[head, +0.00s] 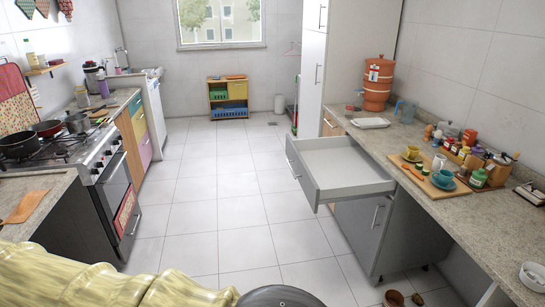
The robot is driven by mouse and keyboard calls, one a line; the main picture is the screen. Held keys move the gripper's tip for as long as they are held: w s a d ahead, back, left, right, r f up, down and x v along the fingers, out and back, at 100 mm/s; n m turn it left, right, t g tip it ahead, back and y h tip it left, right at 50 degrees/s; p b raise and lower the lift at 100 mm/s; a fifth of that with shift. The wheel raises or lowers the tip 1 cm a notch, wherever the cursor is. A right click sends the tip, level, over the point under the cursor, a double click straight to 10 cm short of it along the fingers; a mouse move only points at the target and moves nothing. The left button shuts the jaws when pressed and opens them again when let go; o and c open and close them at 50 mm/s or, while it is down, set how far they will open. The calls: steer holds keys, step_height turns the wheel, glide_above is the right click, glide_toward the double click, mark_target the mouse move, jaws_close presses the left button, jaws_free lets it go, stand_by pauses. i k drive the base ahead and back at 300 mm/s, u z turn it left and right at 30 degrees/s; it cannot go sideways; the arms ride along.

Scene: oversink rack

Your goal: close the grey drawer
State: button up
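The grey drawer (300,174) is pulled well out from the right-hand counter, in the right middle of the head view. Its dark grey front faces left into the aisle, with a bar handle (292,168) on it. The white inside looks empty. My gripper does not show in this view, so its distance from the drawer and whether it is open or shut cannot be seen.
Below the drawer is a grey cupboard door (359,226) with a bar handle. The counter (420,150) above holds a wooden tray with cups and jars. The tiled aisle (220,190) is clear.

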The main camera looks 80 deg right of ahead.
mark_target(336, 169)
steer(key=u, duration=0.55)
steer(key=k, duration=0.1)
steer(key=z, duration=1.15)
steer(key=i, duration=0.15)
steer(key=z, duration=2.4)
steer(key=k, duration=0.6)
steer(key=u, duration=0.6)
steer(key=i, duration=1.1)
steer(key=z, duration=0.1)
